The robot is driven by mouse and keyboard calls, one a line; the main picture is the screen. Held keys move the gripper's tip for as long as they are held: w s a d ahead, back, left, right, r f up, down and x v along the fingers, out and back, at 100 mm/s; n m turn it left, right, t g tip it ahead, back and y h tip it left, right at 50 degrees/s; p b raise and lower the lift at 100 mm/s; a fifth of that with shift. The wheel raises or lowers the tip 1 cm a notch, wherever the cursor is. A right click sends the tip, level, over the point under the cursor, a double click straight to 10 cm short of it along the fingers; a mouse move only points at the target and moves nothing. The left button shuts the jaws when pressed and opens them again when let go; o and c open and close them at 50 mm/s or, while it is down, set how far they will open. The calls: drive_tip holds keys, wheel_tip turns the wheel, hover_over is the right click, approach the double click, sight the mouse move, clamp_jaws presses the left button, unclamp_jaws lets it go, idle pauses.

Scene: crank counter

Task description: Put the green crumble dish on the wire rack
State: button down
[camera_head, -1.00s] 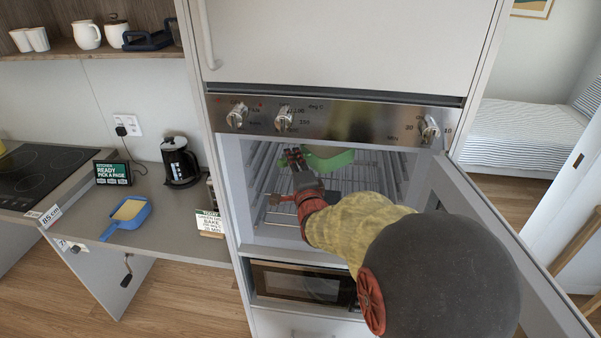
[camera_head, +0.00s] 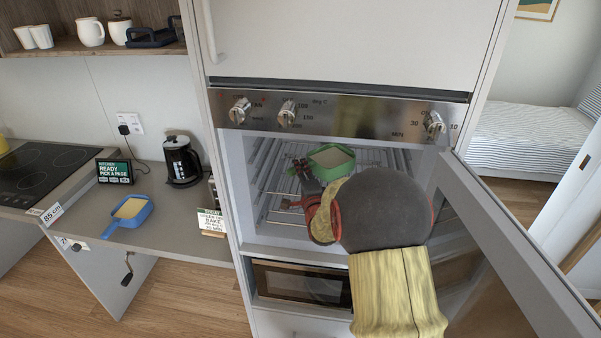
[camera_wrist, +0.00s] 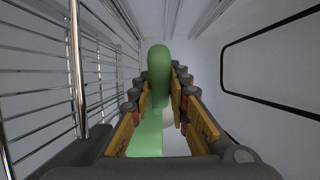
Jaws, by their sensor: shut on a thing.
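The green crumble dish (camera_head: 336,173) is inside the open oven, with a pale filling showing on top. My gripper (camera_head: 301,169) reaches in through the oven door and is at the dish's left side. In the wrist view, the gripper's yellow-padded fingers (camera_wrist: 160,100) are closed on a rounded green part of the dish (camera_wrist: 158,62). The wire rack (camera_head: 277,203) lies beneath the dish in the oven, and bars also show at the left of the wrist view (camera_wrist: 35,95). Whether the dish touches the rack cannot be told. My arm hides the oven's middle front.
The oven door (camera_head: 500,240) stands open on the right, close to my arm. Oven walls enclose the gripper closely. A blue dish (camera_head: 131,209) with pale filling, a black kettle (camera_head: 181,160) and small signs (camera_head: 114,172) stand on the left counter.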

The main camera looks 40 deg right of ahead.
idle(0.3)
drive_tip(key=c, duration=2.2)
unclamp_jaws()
drive_tip(key=shift+f, duration=0.3)
drive_tip(key=o, duration=0.4)
drive_tip(key=shift+o, duration=0.6)
drive_tip(key=shift+r, duration=0.15)
